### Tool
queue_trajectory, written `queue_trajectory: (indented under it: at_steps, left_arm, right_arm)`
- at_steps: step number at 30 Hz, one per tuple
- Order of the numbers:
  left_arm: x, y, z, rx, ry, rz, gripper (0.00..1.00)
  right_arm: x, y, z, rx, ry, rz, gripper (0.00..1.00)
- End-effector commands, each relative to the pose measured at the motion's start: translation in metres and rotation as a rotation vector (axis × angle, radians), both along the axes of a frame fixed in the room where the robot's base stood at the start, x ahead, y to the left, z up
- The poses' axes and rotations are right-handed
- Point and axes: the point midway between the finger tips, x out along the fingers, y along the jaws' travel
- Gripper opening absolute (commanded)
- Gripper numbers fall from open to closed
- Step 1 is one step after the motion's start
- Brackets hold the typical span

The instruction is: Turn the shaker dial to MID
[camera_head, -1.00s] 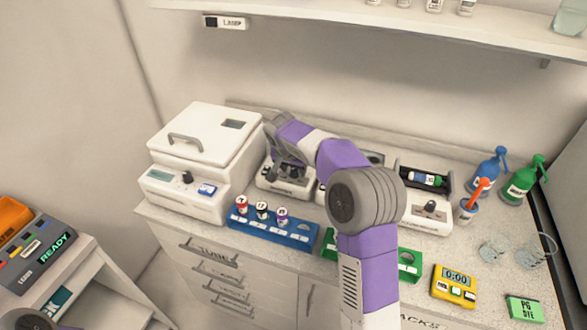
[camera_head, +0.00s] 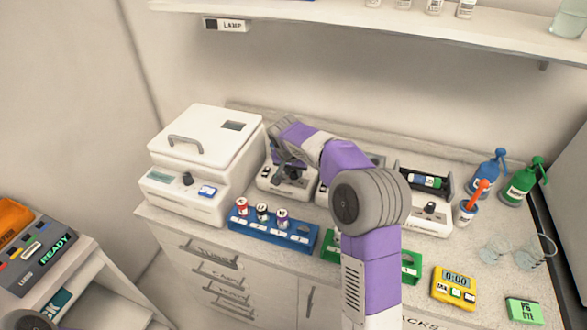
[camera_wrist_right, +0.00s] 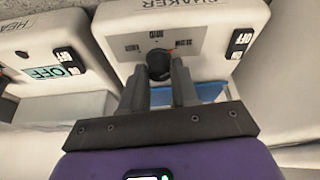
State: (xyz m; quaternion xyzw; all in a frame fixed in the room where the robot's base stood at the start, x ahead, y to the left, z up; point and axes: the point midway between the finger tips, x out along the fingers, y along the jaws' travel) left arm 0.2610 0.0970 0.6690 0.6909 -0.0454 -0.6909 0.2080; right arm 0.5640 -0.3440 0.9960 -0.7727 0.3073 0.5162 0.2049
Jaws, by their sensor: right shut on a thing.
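The shaker (camera_head: 270,181) is a small white device on the counter, beside the large white lidded machine. In the right wrist view the shaker (camera_wrist_right: 115,42) shows its label upside down and a dark round dial (camera_wrist_right: 158,64) on its face. My right gripper (camera_wrist_right: 160,76) has its two grey fingers on either side of the dial, shut on it. In the head view this gripper (camera_head: 289,172) is over the shaker and partly hides it. My left gripper is not in view.
A blue rack (camera_head: 303,240) with vials stands in front of the shaker. The lidded machine (camera_head: 180,203) is close on the left. A heater (camera_wrist_right: 40,35) with an OFF display is beside the shaker. My right arm hides part of the counter. Bottles and a yellow timer (camera_head: 444,289) are at right.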

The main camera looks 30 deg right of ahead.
Motion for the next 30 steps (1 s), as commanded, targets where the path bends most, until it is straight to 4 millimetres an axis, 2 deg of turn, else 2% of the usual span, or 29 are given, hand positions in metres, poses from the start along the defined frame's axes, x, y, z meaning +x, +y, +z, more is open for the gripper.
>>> queue_trajectory:
  at_steps: [8, 21, 30]
  left_arm:
    - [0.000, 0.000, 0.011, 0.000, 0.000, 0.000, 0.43]
    - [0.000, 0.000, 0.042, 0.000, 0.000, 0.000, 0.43]
    - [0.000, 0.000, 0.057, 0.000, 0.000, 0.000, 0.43]
  right_arm:
    - [-0.002, -0.002, 0.001, 0.001, 0.002, 0.225, 0.00]
    - [-0.003, -0.005, 0.002, 0.004, 0.001, 0.630, 0.00]
    - [-0.002, -0.005, 0.001, 0.003, 0.002, 0.830, 0.00]
